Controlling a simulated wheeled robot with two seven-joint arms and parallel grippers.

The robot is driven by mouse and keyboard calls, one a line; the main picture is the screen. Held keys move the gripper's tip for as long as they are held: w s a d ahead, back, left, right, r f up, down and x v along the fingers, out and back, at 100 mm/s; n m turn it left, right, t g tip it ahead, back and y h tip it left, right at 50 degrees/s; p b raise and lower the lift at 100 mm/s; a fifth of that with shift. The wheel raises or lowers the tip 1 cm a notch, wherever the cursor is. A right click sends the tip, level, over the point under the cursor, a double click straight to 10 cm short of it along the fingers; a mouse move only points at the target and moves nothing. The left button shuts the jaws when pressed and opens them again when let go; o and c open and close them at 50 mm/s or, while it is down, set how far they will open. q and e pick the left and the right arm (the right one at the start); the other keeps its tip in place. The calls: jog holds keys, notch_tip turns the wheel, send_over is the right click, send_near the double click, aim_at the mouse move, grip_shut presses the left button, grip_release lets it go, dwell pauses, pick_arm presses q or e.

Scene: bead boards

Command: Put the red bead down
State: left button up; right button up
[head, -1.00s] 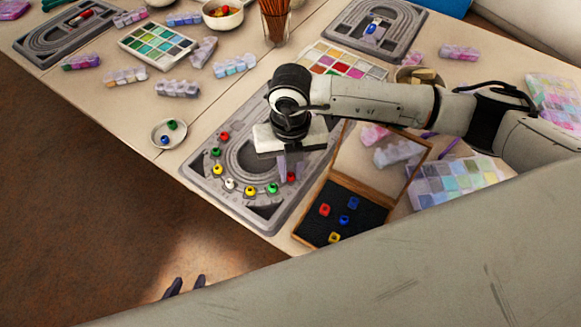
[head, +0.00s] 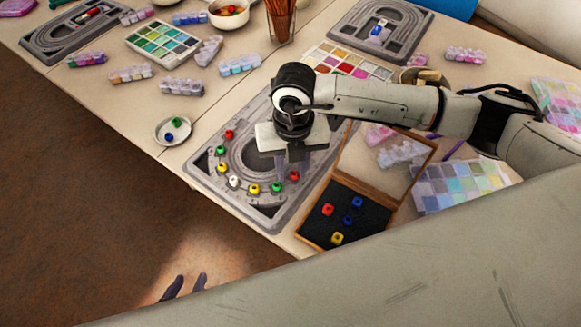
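A red bead (head: 294,175) rests on the grey bead board (head: 208,170), at the right end of a curved row of beads.
A wooden box (head: 299,231) with red, blue and yellow beads stands right of the board, lid open. A small dish (head: 160,142) with a green and a blue bead is at the left. Other boards, bead cases and a bowl (head: 243,18) lie further back.

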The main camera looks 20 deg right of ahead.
notch_tip(320, 180, up, 12)
jog(key=shift+d+r, duration=0.25)
jog(key=shift+d, duration=0.05)
dwell(0.9)
